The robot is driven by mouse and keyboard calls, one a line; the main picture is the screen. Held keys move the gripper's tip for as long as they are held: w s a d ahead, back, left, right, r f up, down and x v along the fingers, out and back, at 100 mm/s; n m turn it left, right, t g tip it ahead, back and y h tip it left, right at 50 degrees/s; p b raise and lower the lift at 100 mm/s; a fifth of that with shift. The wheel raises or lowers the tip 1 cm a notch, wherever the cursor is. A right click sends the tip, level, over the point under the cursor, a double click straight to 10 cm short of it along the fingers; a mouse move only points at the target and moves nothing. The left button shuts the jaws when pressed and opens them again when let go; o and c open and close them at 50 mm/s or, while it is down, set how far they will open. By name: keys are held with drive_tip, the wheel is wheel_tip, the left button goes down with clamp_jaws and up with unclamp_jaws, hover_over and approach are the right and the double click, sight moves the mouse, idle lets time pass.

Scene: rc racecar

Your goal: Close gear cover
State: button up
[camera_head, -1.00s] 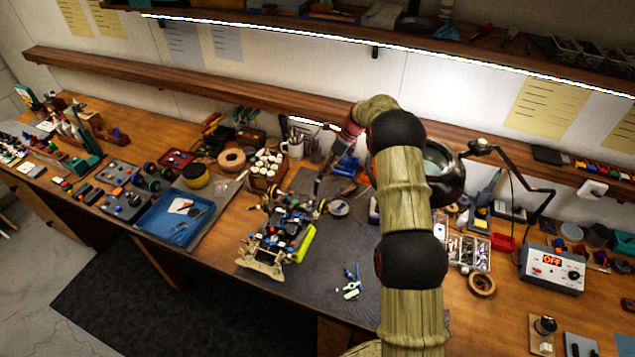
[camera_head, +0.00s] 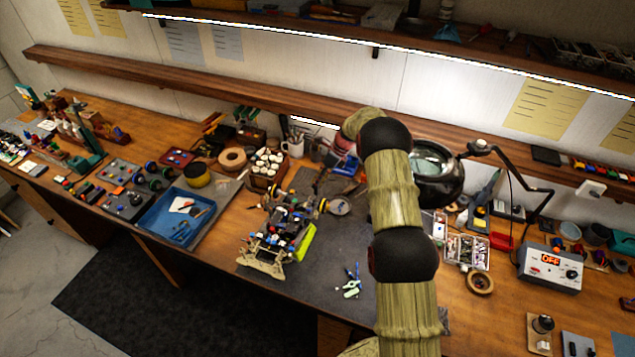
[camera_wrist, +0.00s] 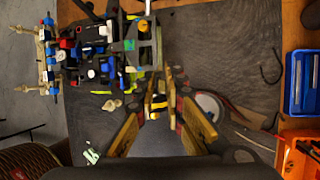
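The RC car (camera_head: 278,236) sits on the dark mat left of my arm in the head view. In the wrist view, the car (camera_wrist: 100,48) fills the upper left, with blue, red and white parts. A grey plate-like part with a yellow spot (camera_wrist: 145,45) at its right end may be the gear cover; I cannot tell its angle. My gripper (camera_wrist: 160,88) is just below and right of that end in the wrist view. Its yellow fingers are apart. A small yellow-and-black thing (camera_wrist: 157,106) shows between them; no grip on it is clear. My arm partly hides the gripper in the head view.
A round wheel-like part (camera_head: 340,206) lies right of the car. Small green and blue pieces (camera_head: 351,287) lie on the mat in front. A blue tray (camera_head: 176,219) stands left. A magnifier lamp (camera_head: 437,175) stands behind my arm. The mat (camera_head: 325,262) has bare room.

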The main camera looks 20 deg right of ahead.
clamp_jaws()
